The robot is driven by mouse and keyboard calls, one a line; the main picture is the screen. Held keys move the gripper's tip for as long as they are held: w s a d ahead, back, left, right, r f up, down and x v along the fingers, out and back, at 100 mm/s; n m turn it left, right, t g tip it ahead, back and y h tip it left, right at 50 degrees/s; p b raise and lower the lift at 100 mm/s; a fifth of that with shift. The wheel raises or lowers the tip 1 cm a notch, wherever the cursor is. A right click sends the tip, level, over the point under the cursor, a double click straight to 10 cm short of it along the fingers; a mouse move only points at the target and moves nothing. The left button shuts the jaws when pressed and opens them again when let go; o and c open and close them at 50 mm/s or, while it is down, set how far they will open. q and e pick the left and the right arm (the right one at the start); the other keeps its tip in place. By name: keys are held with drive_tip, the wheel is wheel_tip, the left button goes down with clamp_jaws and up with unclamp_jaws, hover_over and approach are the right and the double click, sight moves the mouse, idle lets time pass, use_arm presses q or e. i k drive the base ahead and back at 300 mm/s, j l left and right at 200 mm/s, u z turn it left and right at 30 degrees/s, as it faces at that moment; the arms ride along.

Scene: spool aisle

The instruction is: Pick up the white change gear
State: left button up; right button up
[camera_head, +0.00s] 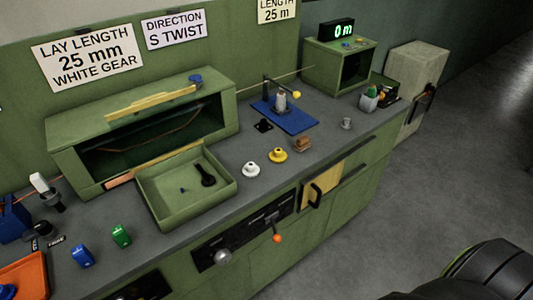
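The white change gear (250,169) sits on the grey worktop (225,215), just right of the green tray and near the front edge. It looks like a small white disc with a raised hub. A yellow gear (277,154) sits close beside it on the right, apart from it. Neither of my grippers is in view, and nothing touches the white gear.
The green tray (163,215) holds a black tool. Blue (82,256) and green (121,236) pieces stand at left. An orange-knobbed lever (277,238) projects from the front.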

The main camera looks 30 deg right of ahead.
sight(251, 170)
drive_tip(key=l+u, duration=0.2)
drive_tip(key=l, duration=0.6)
drive_tip(key=l+u, duration=0.25)
drive_tip(key=l, duration=0.6)
drive_tip(key=l+u, duration=0.2)
drive_tip(key=l, duration=0.6)
